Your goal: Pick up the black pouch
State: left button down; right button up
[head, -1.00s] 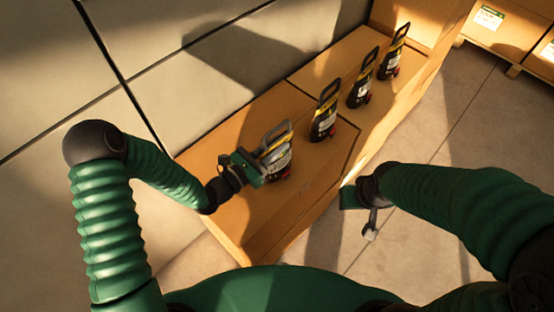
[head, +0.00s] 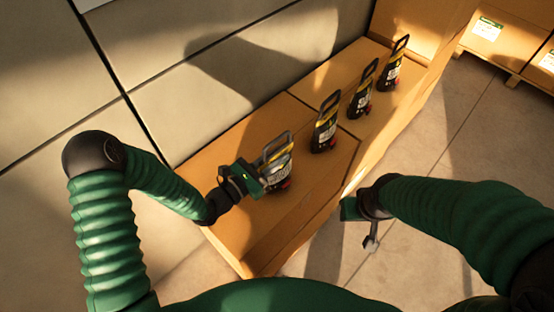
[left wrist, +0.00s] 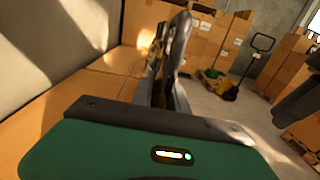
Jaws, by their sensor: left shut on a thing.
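The nearest black pouch (head: 281,163), with yellow and white markings and a grey loop handle, stands at the near part of the row of cardboard boxes. My left gripper (head: 257,176) is shut on its near left side; the fingertips are partly hidden. Whether its base touches the box top is unclear. In the left wrist view a dark upright shape (left wrist: 177,58) rises behind my green left gripper (left wrist: 165,128). My right gripper (head: 364,215) is over the floor to the right, apart from the boxes; its jaws are too unclear to read.
Similar black pouches stand farther along the row: one next (head: 325,125) to the held one, then another (head: 361,92) and a far one (head: 394,66). The cardboard boxes (head: 232,140) run along a pale wall (head: 165,80). The grey floor (head: 430,140) to the right is clear.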

aim_at(287, 142)
pick_arm(q)
notch_tip(287, 142, up, 4)
jog(key=shift+f+p, duration=0.2)
jog(key=shift+p, duration=0.2)
jog(key=s+d+p, duration=0.1)
jog(key=s+p, duration=0.3)
jog(key=s, duration=0.4)
jog(key=s+d+r+p, duration=0.1)
jog(key=s+p, duration=0.2)
jog(key=s, duration=0.5)
jog(key=shift+d+r+p, duration=0.25)
jog(key=shift+d+p, duration=0.1)
jog(key=shift+w, duration=0.1)
